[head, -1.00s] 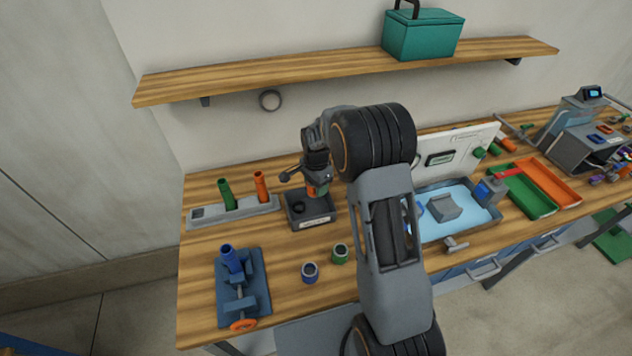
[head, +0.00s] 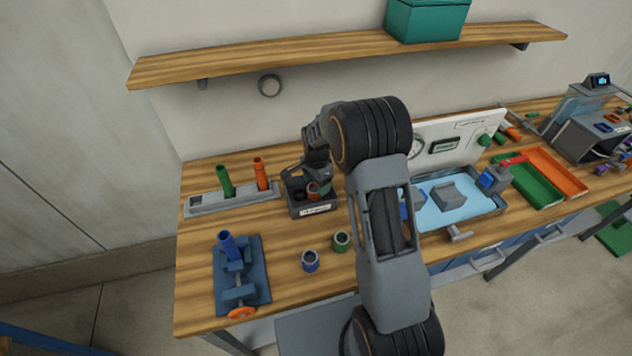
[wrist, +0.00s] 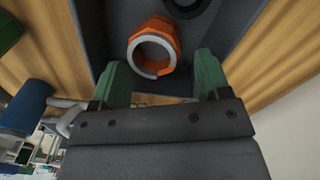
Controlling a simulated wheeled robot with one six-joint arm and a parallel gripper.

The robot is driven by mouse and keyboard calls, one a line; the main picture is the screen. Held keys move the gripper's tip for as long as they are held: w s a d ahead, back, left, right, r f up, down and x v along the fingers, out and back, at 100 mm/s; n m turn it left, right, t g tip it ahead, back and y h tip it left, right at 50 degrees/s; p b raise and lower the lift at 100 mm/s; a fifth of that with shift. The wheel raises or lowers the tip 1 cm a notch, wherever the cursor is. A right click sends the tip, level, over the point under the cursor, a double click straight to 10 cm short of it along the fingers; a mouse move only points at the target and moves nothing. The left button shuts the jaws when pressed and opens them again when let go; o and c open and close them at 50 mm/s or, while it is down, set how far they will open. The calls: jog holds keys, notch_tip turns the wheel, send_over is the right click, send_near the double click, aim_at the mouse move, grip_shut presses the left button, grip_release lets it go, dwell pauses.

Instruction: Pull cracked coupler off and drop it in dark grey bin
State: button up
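The dark grey bin (head: 313,211) stands on the bench with a pale label on its front. The orange coupler (wrist: 170,29) lies inside it, showing a grey inner ring with a gap at its lower edge; it also shows in the head view (head: 313,188). My gripper (wrist: 160,72) is over the bin, its two green fingers spread on either side below the coupler in the wrist view, with nothing between their tips. A dark ring (wrist: 186,5) also lies in the bin. My arm hides part of the bench in the head view.
A blue vise (head: 241,285) holding a blue pipe (head: 227,243) stands front left. A blue coupler (head: 310,262) and a green coupler (head: 341,243) stand before the bin. A grey rack (head: 205,205) with green and orange tubes is to its left. The shelf (head: 330,61) hangs above.

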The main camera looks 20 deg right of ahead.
jog(key=shift+o, duration=0.5)
notch_tip(320, 180, up, 14)
jog(key=b, duration=0.2)
jog(key=shift+f, duration=0.1)
dwell(0.5)
jog(key=s+r+n+t, duration=0.2)
jog(key=s+n, duration=0.4)
jog(key=s, duration=0.5)
jog(key=s+r+n+t, duration=0.2)
jog(key=s+n, duration=0.5)
jog(key=s, duration=0.5)
jog(key=shift+a+r+n, duration=0.3)
jog(key=shift+a+r, duration=0.1)
jog(key=shift+r, duration=0.05)
